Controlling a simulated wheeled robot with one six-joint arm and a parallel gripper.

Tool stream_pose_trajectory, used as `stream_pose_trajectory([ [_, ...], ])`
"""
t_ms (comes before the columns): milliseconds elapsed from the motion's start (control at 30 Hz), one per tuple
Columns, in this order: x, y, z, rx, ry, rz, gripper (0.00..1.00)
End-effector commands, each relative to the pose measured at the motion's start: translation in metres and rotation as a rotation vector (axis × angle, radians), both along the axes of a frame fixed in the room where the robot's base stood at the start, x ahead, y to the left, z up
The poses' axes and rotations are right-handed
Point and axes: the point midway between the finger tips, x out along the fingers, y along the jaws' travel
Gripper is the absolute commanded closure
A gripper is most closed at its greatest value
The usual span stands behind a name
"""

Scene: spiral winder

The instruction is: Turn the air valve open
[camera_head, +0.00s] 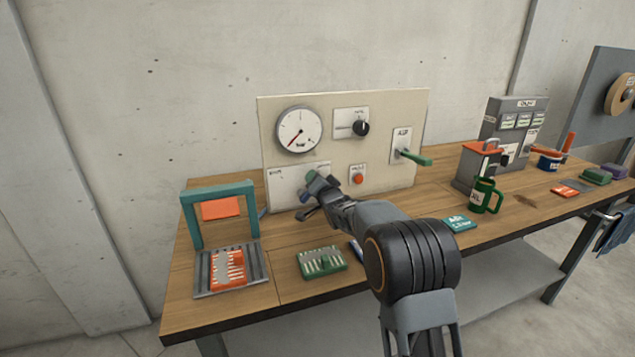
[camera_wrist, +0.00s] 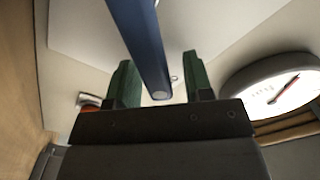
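The air valve is a plate marked "AIR" (camera_head: 401,140) at the right of the cream panel, with a green lever (camera_head: 416,158) sticking out to the right and slightly down. My gripper (camera_head: 313,184) is at the panel's lower left, apart from the valve and to its left. In the wrist view my gripper (camera_wrist: 162,82) shows two green fingers spread apart. A dark blue bar (camera_wrist: 145,45) lies across the gap between them, with space visible on both sides. My arm hides part of the lower panel and bench.
The panel also carries a gauge (camera_head: 299,130), a black knob (camera_head: 361,128) and a red button (camera_head: 358,179). A green mug (camera_head: 484,196) and a grey cabinet (camera_head: 509,130) stand right of the valve. A teal frame (camera_head: 190,222) and a green tray (camera_head: 320,263) are left.

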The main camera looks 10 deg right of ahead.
Motion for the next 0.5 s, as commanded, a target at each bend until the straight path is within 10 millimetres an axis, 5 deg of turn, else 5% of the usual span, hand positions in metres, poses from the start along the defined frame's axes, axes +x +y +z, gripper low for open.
stream_pose_trajectory([
  [267,-0.006,-0.001,0.0,-0.002,0.0,0.0,0.53],
  [500,-0.042,-0.008,0.0,-0.001,0.001,0.0,0.53],
])
